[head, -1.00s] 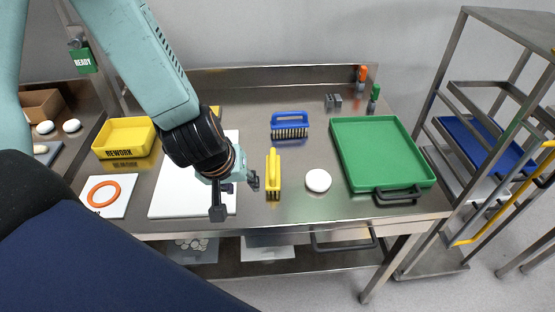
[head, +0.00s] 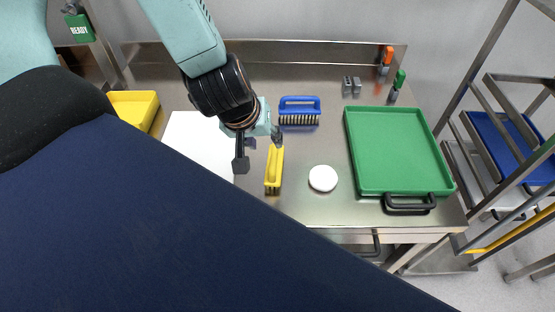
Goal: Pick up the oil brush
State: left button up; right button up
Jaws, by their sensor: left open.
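A yellow brush (head: 274,170) lies on the steel table, its handle running front to back. A blue brush (head: 299,111) with pale bristles stands behind it and slightly right. No label shows which one is the oil brush. My left gripper (head: 259,151) is open and empty, its fingers pointing down. One finger is left of the yellow brush and the other is near its far end; whether that finger touches it I cannot tell. My right gripper is not in view.
A white round piece (head: 323,178) lies right of the yellow brush. A green tray (head: 448,184) fills the table's right side. A white board (head: 187,139) and a yellow bin (head: 136,98) are on the left. A steel rack (head: 466,92) stands at the right.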

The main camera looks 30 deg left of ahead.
aim_at(273, 153)
pick_arm(q)
jog(key=b+x, duration=0.1)
jog(key=x, duration=0.1)
jog(key=b+x, duration=0.1)
jog(key=x, duration=0.1)
jog(key=b+x, duration=0.1)
jog(key=x, duration=0.1)
jog(key=shift+s+d+f, duration=0.1)
jog(key=shift+d, duration=0.3)
jog(key=shift+a+f+b, duration=0.1)
jog(key=shift+f+b, duration=0.25)
jog(key=shift+f, duration=0.15)
jog(key=shift+w, duration=0.3)
jog(key=shift+c, duration=0.9)
grip_shut()
